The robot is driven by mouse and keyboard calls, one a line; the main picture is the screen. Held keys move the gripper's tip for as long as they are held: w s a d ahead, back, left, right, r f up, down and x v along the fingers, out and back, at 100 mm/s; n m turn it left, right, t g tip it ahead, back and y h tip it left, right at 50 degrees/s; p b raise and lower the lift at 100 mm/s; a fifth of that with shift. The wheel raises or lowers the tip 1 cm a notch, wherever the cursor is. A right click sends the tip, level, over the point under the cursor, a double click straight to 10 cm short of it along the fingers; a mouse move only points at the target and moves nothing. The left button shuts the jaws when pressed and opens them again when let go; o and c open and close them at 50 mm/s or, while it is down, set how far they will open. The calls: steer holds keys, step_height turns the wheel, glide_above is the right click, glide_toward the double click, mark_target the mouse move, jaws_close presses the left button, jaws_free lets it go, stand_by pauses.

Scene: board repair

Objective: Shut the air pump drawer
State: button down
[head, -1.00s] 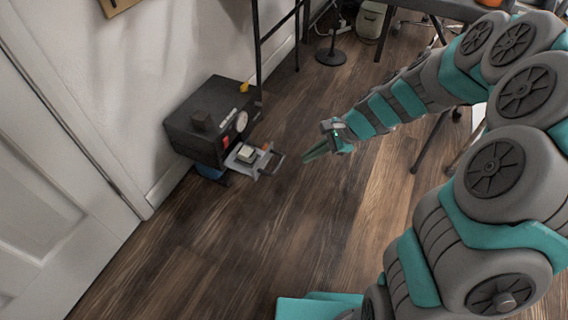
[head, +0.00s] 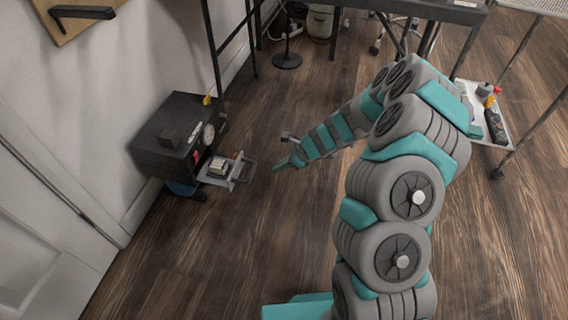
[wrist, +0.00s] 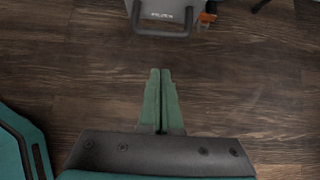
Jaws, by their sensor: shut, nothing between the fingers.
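The air pump is a black box (head: 172,135) low by the wall at the left in the head view. Its drawer (head: 222,172) is pulled out on the right side, with a small pale block lying in it and a dark handle (head: 249,170) at its front. In the wrist view the drawer front (wrist: 162,13) and its handle (wrist: 161,31) show at the top edge. My gripper (head: 279,166) is shut and empty, to the right of the handle and apart from it. In the wrist view its green fingers (wrist: 161,72) point at the handle, with bare floor between.
A dark shelf frame (head: 212,45) stands behind the pump. A white door (head: 40,235) is at the left. A cart with small items (head: 495,125) is at the right. The wooden floor around my gripper is clear.

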mark_target(225, 164)
steer(key=w+a+f, duration=0.2)
steer(key=a+f, duration=0.2)
steer(key=a, duration=0.2)
steer(key=shift+a, duration=0.15)
stand_by(0.3)
steer(key=w+a, duration=0.1)
steer(key=a, duration=0.3)
steer(key=w+a, duration=0.2)
steer(key=a, duration=0.2)
steer(key=w+a, duration=0.1)
steer(key=a, duration=0.3)
steer(key=shift+w, duration=0.2)
steer(key=shift+w+a+r, duration=0.1)
